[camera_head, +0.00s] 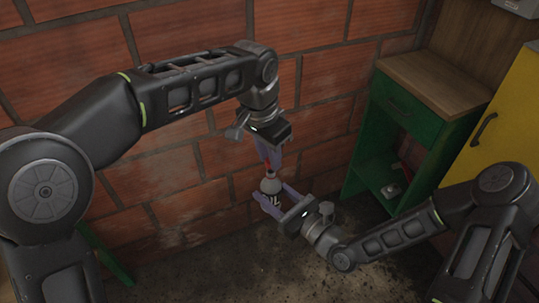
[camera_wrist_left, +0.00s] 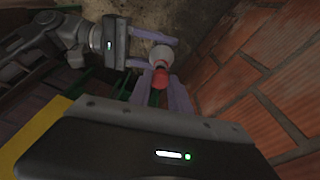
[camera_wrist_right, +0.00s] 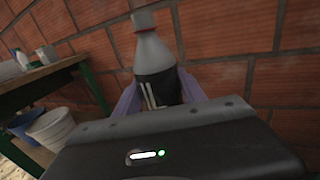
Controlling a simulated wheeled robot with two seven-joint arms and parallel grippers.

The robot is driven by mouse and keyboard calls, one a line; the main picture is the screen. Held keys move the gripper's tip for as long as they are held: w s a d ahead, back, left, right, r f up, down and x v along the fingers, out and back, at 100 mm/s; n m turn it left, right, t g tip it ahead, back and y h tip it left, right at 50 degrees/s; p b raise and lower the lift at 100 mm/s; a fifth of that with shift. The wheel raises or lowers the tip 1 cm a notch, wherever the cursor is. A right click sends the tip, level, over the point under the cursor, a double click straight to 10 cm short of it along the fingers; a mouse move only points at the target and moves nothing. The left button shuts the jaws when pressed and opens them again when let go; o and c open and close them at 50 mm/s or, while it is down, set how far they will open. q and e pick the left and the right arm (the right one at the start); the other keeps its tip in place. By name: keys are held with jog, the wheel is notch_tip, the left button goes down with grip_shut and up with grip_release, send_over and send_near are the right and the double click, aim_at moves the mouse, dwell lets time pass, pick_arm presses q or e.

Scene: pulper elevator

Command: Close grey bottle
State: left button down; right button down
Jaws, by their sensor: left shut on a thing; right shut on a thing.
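The grey bottle (camera_head: 270,186) is held upright in front of the brick wall; its grey shoulder and dark label (camera_wrist_right: 157,85) show in the right wrist view. My right gripper (camera_head: 269,199) is shut around its body from the side. My left gripper (camera_head: 271,160) is above the bottle, pointing down, and shut on a red cap (camera_wrist_left: 160,78). The cap is in line with the bottle's neck and very close to it. I cannot tell whether the cap touches or is seated on the neck. The cap does not show in the right wrist view.
A brick wall (camera_head: 180,205) stands close behind both grippers. A green cabinet (camera_head: 402,120) with a wooden top and a yellow door (camera_head: 502,125) are at the right. The right wrist view shows a green-legged table (camera_wrist_right: 40,75) with bottles on it and a white bucket (camera_wrist_right: 55,128).

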aim_at(268, 160)
pick_arm(q)
jog(key=shift+f, duration=0.15)
jog(key=shift+f, duration=0.8)
jog(key=shift+f, duration=0.55)
dwell(0.3)
jog(key=m, duration=0.3)
jog(key=m+g, duration=0.1)
jog(key=m, duration=0.2)
jog(key=shift+w+a, duration=0.1)
jog(key=shift+w, duration=0.1)
jog(key=m, duration=0.4)
jog(key=shift+w+m+g, duration=0.1)
jog(key=shift+m+g, duration=0.2)
jog(key=shift+m, duration=0.1)
jog(key=m, duration=0.4)
jog(key=shift+m+g, duration=0.3)
jog(key=shift+g, duration=0.1)
jog(key=m, duration=0.4)
jog(key=shift+w, duration=0.1)
